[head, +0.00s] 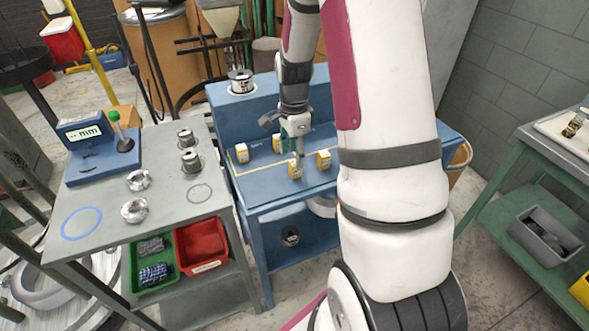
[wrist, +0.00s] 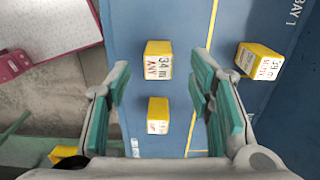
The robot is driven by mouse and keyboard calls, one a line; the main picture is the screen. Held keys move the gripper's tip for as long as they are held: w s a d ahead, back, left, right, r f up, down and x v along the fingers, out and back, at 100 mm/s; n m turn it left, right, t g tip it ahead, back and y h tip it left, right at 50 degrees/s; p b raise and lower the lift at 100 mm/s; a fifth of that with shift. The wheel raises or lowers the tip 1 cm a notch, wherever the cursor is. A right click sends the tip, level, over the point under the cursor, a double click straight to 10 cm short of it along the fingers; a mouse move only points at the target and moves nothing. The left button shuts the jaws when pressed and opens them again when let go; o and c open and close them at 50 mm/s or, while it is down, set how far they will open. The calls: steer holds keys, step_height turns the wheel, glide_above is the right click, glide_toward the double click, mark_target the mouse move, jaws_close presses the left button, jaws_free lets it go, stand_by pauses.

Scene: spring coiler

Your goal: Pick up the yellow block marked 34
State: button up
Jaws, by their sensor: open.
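The yellow block marked 34 (wrist: 158,61) has white label faces and sits on the blue bench top. In the wrist view it lies ahead of my gripper (wrist: 161,88), between the lines of the two teal-padded fingers. My gripper is open and empty, with nothing touching the pads. In the head view my gripper (head: 295,146) hangs over the blue bench, just above a yellow block (head: 294,169) that looks like the same one; its number is unreadable there.
A second yellow block (wrist: 158,114) sits close by, also between the fingers' lines. A block marked 39 (wrist: 259,61) stands to the right, beyond a yellow line. The bench (head: 270,188) has a raised back. A grey table (head: 165,208) with metal parts adjoins at left.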

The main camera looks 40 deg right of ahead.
mark_target(295, 169)
steer(key=shift+s+d+f, duration=0.1)
steer(key=shift+f, duration=2.65)
steer(key=shift+c, duration=0.3)
jaws_close()
